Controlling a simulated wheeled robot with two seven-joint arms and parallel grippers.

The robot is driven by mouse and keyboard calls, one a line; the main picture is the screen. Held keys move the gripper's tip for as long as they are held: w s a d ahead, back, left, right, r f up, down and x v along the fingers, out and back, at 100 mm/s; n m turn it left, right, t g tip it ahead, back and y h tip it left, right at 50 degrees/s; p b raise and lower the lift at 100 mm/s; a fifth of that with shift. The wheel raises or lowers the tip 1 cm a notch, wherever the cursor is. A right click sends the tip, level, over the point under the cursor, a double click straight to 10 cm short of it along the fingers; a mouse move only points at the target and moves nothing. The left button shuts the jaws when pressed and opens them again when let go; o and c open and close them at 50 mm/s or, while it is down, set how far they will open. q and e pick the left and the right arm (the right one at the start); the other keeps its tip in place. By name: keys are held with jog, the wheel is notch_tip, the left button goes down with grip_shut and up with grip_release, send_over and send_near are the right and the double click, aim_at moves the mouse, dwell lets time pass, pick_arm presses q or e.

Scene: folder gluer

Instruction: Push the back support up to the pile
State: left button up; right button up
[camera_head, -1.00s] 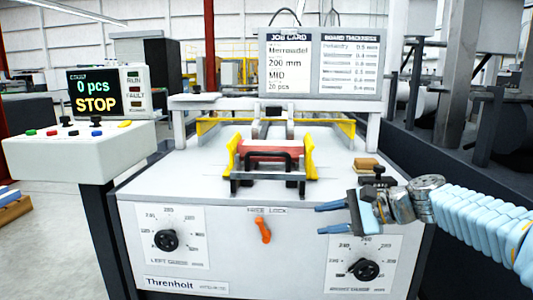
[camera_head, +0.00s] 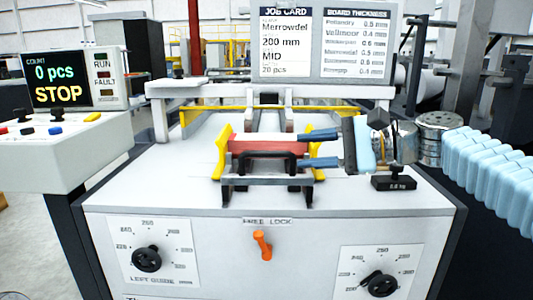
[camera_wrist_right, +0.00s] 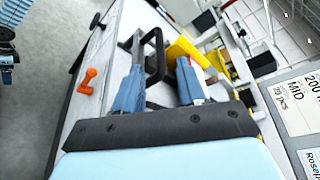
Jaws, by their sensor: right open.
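The pile (camera_head: 272,146) is a reddish stack between two yellow side guides on the machine top. The back support, with a black loop handle (camera_head: 268,156) on a grey frame, stands at the near side of the pile. My right gripper (camera_head: 318,148) comes in from the right with two blue fingers apart, pointing left at the right end of the handle. In the right wrist view the black handle (camera_wrist_right: 157,52) shows beside the tip of the left finger of my gripper (camera_wrist_right: 160,75); contact cannot be told. My left gripper is not in view.
A small black weight (camera_head: 393,179) sits on the machine top just below my right gripper. The yellow guides (camera_head: 221,152) flank the pile. An orange lever (camera_head: 262,245) and two dials are on the front panel. A control box (camera_head: 75,80) reads STOP at left.

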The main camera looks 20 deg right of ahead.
aim_at(276, 154)
jog(key=x, duration=0.9)
jog(key=shift+f, duration=0.1)
jog(key=shift+c, duration=0.3)
grip_shut()
